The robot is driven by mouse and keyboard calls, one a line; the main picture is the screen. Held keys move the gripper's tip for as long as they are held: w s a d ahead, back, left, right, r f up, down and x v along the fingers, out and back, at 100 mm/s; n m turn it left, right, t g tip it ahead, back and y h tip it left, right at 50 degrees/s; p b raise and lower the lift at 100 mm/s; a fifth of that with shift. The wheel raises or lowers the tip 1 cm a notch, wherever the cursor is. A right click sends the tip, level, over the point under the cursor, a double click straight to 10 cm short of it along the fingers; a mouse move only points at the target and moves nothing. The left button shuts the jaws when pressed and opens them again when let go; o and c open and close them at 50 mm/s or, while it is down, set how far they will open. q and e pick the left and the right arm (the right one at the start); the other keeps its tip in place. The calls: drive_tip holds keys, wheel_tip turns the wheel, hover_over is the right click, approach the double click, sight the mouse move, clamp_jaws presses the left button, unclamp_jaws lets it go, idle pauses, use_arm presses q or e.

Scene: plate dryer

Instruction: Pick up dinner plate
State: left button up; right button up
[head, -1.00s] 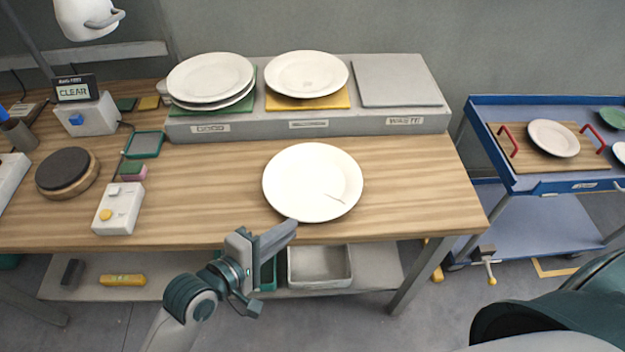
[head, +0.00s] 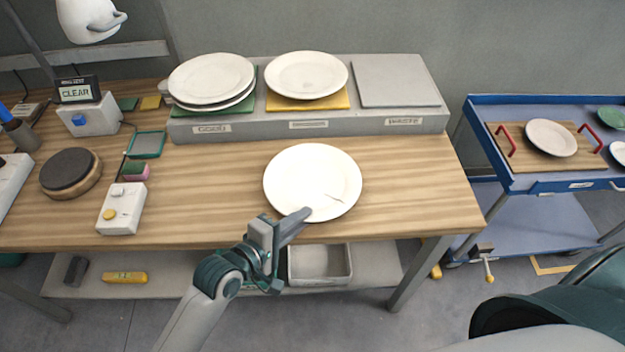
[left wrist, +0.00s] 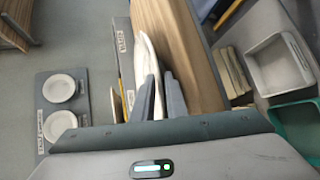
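A white dinner plate (head: 312,182) with a dark crack-like line lies on the wooden table, near its front edge. My left gripper (head: 302,214) is at the plate's near rim in the head view. In the left wrist view the two fingers (left wrist: 161,98) stand apart, and the white plate (left wrist: 148,58) shows edge-on, its rim reaching between them. I cannot tell whether a finger touches it. Other white plates sit on the grey shelf: a stack (head: 211,78) on a green mat and one (head: 306,74) on a yellow mat. My right gripper is not in view.
The grey shelf's right pad (head: 397,80) is empty. A blue cart (head: 540,187) at right holds a plate on a wooden board with red handles. A control box (head: 121,208) and round dark-topped disc (head: 70,172) stand at left. A grey bin (head: 320,265) sits below the table.

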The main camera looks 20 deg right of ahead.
use_arm(q)
drive_tip(key=shift+w+d+f, duration=0.25)
drive_tip(key=shift+d, duration=0.25)
clamp_jaws()
drive_tip(key=shift+f, duration=0.1)
idle(1.2)
drive_tip(key=shift+r, duration=0.25)
